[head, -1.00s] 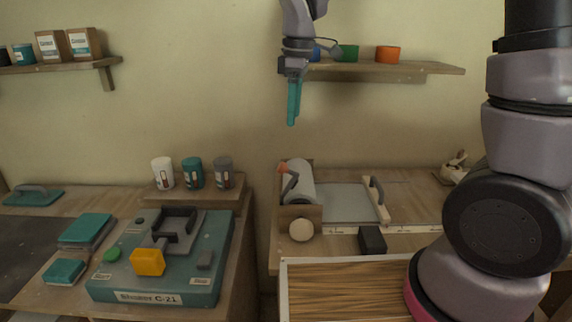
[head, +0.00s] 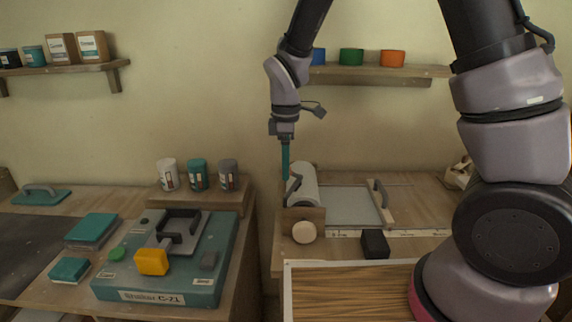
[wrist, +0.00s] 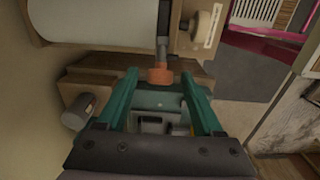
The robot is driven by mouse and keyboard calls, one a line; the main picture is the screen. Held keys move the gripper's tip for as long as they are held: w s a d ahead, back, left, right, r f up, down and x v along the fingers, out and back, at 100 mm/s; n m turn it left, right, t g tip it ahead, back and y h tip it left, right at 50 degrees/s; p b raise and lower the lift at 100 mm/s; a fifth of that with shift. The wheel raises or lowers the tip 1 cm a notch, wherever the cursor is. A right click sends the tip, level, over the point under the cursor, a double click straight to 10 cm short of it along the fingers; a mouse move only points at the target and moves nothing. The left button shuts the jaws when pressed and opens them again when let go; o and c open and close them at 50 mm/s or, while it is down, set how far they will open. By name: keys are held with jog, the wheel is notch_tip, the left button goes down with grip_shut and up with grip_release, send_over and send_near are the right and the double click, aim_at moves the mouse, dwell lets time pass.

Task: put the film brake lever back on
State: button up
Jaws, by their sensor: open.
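The film brake lever (head: 293,187) is a grey arm at the left end of the white film roll (head: 308,180), by the wooden holder (head: 312,214). In the wrist view the lever's grey arm (wrist: 162,48) ends in an orange tip (wrist: 160,76). My gripper (head: 285,178) points down at the lever's upper end. In the wrist view the teal fingers (wrist: 160,84) are open, with the orange tip between them and gaps on both sides. The orange tip is hidden in the head view. How the lever's lower end meets the holder is unclear.
A round pale knob (head: 304,232) sits on the holder's front. A grey plate (head: 347,205) and a black block (head: 375,243) lie to the right. A shelf with coloured cups (head: 380,72) is above. The teal shaker (head: 160,285) stands on the left bench, across a gap.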

jog(key=shift+f, duration=0.1)
grip_shut()
dwell(1.4)
